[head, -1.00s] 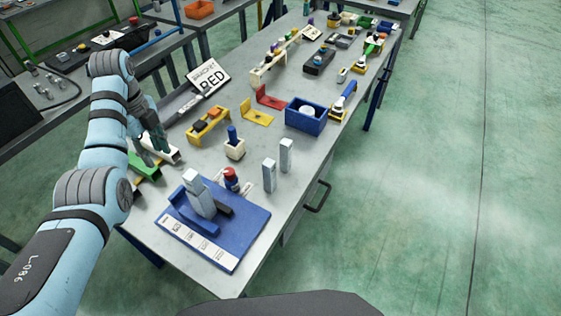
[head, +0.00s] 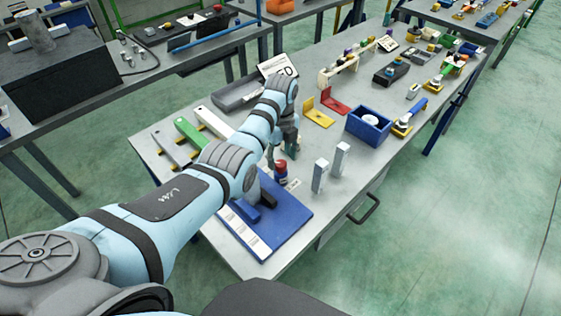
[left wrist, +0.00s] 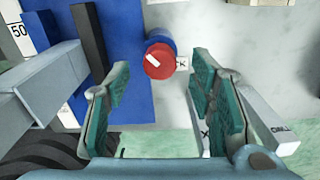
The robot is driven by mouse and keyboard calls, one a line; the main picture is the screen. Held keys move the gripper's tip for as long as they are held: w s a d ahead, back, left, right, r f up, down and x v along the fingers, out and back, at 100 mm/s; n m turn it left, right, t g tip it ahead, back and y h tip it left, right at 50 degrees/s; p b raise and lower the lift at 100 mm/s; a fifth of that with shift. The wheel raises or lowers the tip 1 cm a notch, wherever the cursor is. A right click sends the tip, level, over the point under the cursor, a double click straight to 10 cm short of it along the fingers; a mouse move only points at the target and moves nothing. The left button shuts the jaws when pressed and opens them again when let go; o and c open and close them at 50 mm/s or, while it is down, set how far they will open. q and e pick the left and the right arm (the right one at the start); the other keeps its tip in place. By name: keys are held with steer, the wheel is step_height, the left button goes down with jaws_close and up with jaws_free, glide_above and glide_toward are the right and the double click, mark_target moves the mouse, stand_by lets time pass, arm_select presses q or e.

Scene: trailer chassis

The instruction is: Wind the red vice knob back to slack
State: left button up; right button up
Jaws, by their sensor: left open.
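The red vice knob (head: 281,166) stands by the edge of a blue board (head: 284,223). In the left wrist view the knob (left wrist: 159,61) is a red cap with a white pointer mark, on a blue round base. My left gripper (left wrist: 160,82) is open, with its teal finger pads on either side of the knob's line. The knob shows in the gap beyond the fingertips, and I see no contact. In the head view the left gripper (head: 281,148) is just over the knob, and my forearm hides part of the vice. My right gripper is not in view.
Two upright grey blocks (head: 331,166) stand close to the right of the knob. A blue box (head: 369,126) and yellow and red brackets (head: 319,112) lie farther back. In the wrist view a grey bar (left wrist: 48,83) reaches close to the left finger.

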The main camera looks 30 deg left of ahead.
mark_target(280, 164)
arm_select(q)
step_height(280, 164, down, 3)
steer(key=shift+w+r, duration=0.1)
steer(key=shift+r, duration=0.05)
steer(key=shift+r, duration=0.1)
steer(key=c, duration=1)
steer(key=shift+a, duration=0.15)
steer(key=shift+c, duration=0.9)
steer(key=shift+r, duration=0.1)
